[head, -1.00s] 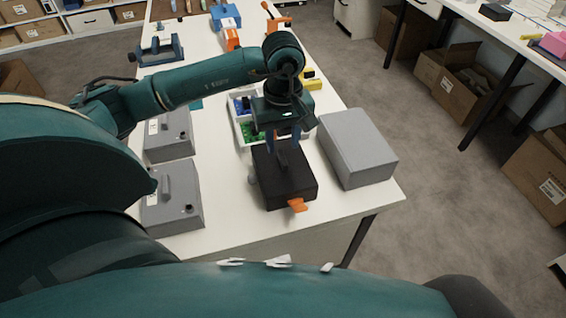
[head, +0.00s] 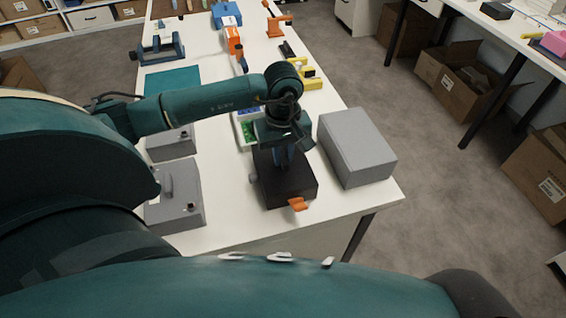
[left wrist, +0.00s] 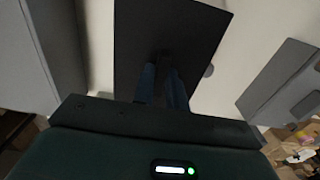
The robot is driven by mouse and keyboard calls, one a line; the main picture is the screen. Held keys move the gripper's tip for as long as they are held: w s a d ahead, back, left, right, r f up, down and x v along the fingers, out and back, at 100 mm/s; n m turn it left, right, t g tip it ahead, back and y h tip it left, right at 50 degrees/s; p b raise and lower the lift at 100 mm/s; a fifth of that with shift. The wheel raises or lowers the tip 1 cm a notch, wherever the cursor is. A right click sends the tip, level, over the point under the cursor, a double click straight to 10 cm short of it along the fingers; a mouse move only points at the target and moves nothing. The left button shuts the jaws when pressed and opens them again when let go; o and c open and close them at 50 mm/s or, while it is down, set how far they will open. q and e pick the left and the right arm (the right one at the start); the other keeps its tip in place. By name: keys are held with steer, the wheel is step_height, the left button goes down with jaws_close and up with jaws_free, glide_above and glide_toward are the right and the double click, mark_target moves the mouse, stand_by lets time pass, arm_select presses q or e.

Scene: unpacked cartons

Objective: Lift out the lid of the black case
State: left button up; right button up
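The black case (head: 303,186) stands near the front end of the white table, with an orange piece (head: 298,204) at its front. Its dark top, the lid (left wrist: 195,30), fills the upper middle of the left wrist view; I cannot make out a seam between lid and case. My left gripper (head: 283,163) points down over the middle of the lid. Its two blue fingers (left wrist: 162,80) are close together around a small dark grip on the lid, which they mostly hide. The lid sits level on the case. My right gripper is not in view.
A grey box (head: 357,148) stands close to the right of the case. Grey cases with handles (head: 174,198) are on the left. A white bin with green parts (head: 246,128) lies behind the gripper. The table's front edge is close to the case.

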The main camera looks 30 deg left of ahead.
mark_target(283, 156)
arm_select(q)
jaws_close()
step_height(283, 156, up, 10)
steer(key=b, duration=0.1)
stand_by(0.5)
